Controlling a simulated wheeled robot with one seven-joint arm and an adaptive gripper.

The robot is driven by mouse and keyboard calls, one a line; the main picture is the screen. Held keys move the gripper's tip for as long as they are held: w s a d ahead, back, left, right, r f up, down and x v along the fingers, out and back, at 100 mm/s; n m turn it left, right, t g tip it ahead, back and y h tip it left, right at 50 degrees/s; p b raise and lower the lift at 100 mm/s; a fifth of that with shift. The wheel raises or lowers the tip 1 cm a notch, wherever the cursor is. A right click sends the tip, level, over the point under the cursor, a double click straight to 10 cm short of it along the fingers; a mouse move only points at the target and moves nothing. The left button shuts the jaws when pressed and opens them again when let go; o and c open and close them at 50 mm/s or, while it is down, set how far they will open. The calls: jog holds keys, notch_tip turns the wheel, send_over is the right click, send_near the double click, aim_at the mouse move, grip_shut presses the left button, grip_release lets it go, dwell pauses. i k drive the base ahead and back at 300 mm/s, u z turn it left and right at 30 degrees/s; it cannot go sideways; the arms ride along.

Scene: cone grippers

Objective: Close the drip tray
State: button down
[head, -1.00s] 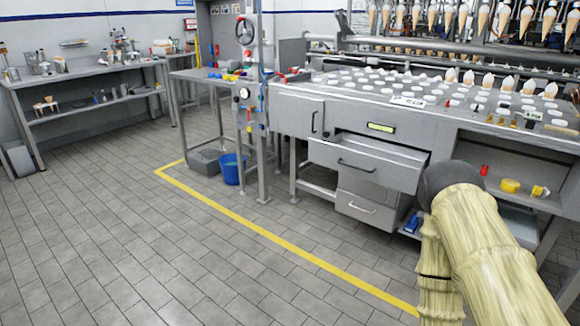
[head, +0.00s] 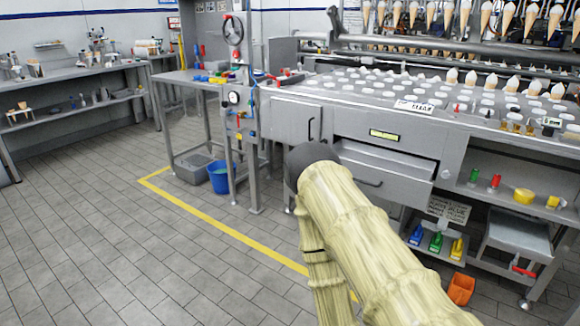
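The machine front has a wide grey drawer-like tray (head: 402,190) that stands pulled out below a small green display. A second grey metal tray (head: 518,232) stands in the open bay at the lower right. My arm, pale and wood-textured with a dark rounded end, crosses the middle of the head view in front of the machine. My gripper itself cannot be seen.
A yellow line (head: 225,227) on the tiled floor runs in front of the machine. A blue bucket (head: 219,178) stands by the steel post. An orange bin (head: 461,289) is on the floor at the lower right. The floor at left is clear.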

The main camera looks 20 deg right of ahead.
aim_at(405, 179)
jog(key=i, duration=0.6)
jog(key=z, duration=0.8)
jog(key=i, duration=0.4)
jog(key=z, duration=0.4)
